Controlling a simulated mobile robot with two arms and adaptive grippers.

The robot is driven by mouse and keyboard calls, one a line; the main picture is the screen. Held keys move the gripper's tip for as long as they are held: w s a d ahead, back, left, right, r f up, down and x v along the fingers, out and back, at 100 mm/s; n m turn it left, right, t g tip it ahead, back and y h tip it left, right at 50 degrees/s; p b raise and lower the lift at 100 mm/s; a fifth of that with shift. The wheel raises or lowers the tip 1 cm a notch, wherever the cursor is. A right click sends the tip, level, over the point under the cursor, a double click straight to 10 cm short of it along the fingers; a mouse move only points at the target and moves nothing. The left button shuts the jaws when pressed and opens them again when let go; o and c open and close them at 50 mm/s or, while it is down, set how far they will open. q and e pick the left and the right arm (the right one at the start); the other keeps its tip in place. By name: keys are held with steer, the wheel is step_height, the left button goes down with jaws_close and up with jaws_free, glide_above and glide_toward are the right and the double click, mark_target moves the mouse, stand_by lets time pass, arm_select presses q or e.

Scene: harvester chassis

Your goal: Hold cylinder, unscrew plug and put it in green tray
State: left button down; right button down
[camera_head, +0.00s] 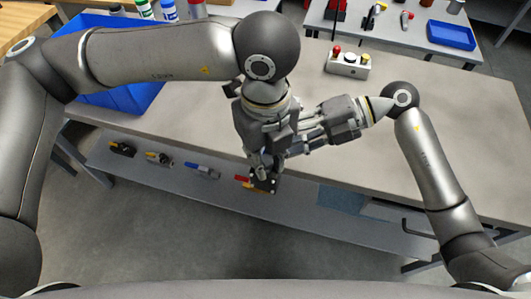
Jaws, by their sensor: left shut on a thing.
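My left gripper (263,152) points down over the front edge of the grey workbench. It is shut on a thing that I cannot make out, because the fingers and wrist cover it. My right gripper (292,147) comes in from the right, points left and is close beside the left one. Its fingertips are hidden behind the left gripper, so I cannot tell whether it is open or shut. I cannot make out the cylinder or the plug among the overlapping grippers. No green tray shows in this view.
The grey workbench (460,120) is mostly bare on the right. A blue bin (125,98) stands at its left, partly behind my arm. A box with buttons (348,63) stands at the back. A blue tray (451,36) is on the far table.

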arm_select(q)
steer(key=shift+r, duration=0.15)
stand_by(0.4)
steer(key=shift+r, duration=1)
